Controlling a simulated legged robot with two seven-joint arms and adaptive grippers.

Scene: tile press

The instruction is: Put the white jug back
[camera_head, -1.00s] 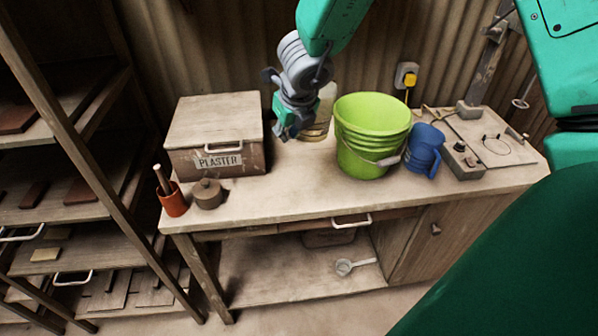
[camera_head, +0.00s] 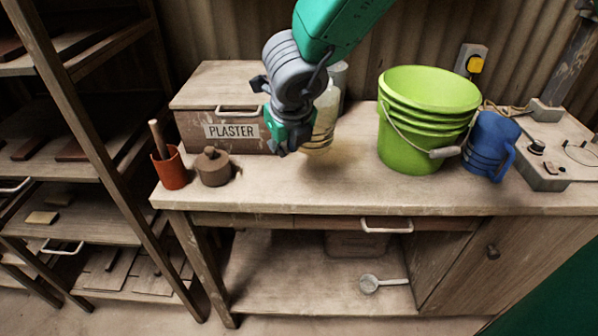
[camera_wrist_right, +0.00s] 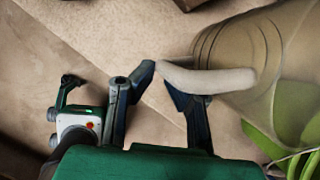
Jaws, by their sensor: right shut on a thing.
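The white jug (camera_head: 326,118) is a pale, ribbed vessel over the workbench, between the plaster box and the green bucket. My right gripper (camera_head: 281,140) is at its left side and hides part of it. In the right wrist view, the fingers (camera_wrist_right: 168,85) are shut on the jug's pale handle (camera_wrist_right: 212,80); the jug's ribbed body (camera_wrist_right: 236,50) lies to the right. A shadow lies under the jug; I cannot tell for certain whether its base is clear of the bench.
On the workbench (camera_head: 300,190) stand a plaster box (camera_head: 190,128), a red pot (camera_head: 170,170) with a stick, a small brown lidded pot (camera_head: 213,170), a green bucket (camera_head: 410,140) and a blue jug (camera_head: 487,145). A shelf rack (camera_head: 85,130) stands left. The bench's front middle is clear.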

